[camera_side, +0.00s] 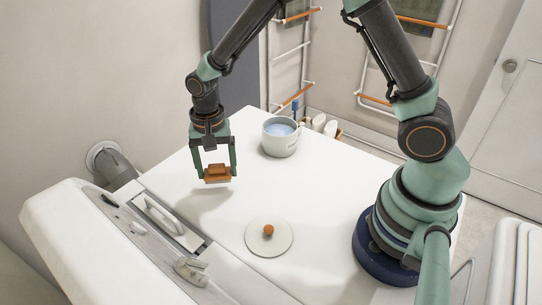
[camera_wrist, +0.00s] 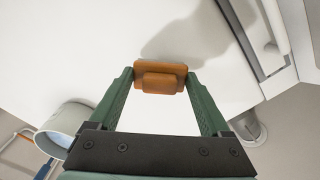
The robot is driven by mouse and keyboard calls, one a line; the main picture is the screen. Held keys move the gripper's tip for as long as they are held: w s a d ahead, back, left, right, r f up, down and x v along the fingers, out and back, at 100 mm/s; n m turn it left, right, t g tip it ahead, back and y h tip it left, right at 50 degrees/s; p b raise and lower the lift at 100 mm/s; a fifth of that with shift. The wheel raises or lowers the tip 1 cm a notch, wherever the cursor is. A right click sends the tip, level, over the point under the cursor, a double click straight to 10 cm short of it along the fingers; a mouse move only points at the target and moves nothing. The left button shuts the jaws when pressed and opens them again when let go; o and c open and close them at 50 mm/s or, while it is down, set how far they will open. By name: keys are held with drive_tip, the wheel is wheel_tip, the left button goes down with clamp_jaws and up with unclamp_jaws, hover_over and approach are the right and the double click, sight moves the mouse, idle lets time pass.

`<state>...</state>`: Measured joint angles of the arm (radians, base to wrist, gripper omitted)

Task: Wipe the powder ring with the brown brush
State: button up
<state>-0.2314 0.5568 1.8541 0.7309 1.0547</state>
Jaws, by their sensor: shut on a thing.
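The brown brush (camera_side: 217,174) is an orange-brown block with a raised grip. My gripper (camera_side: 217,167) is shut on it, one finger at each end, and holds it above the left part of the white top. Its shadow falls on the surface below. In the wrist view the brush (camera_wrist: 160,70) sits between my fingertips, with bare white surface beyond it. I cannot make out the powder ring in either view.
A pale pot (camera_side: 280,143) with blue contents stands at the back. A round pale lid (camera_side: 256,246) with an orange-brown knob lies at the front. A white machine panel (camera_side: 95,225) borders the left. The white top (camera_side: 310,200) is clear between them.

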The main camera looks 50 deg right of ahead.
drive_tip(key=shift+r, duration=2)
